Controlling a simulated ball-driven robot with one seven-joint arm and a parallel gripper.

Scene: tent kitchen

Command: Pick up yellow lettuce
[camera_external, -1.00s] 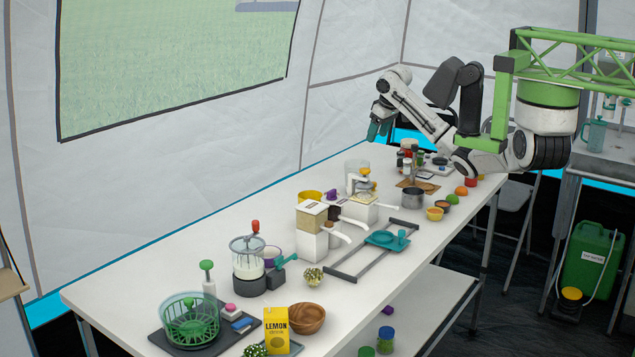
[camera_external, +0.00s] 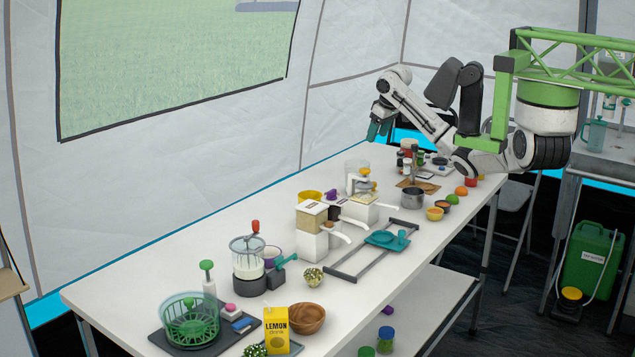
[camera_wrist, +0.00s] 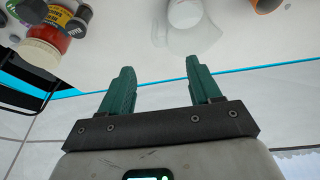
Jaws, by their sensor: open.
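A small round pale yellow-green leafy thing (camera_external: 313,277) sits on the white table (camera_external: 140,295) in front of the food mill and looks like the yellow lettuce, though it is too small to be sure. My gripper (camera_external: 377,132) is far from it, raised over the table's far end near the tent wall. In the wrist view my gripper's two green fingers (camera_wrist: 158,82) stand apart with nothing between them. The lettuce is not seen in the wrist view.
A lemon drink carton (camera_external: 276,330), a wooden bowl (camera_external: 306,319) and a green basket (camera_external: 190,320) stand at the table's near end. White appliances (camera_external: 312,242) and a rack (camera_external: 347,262) fill the middle. Jars (camera_wrist: 55,35) show in the wrist view. The table's left side has bare room.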

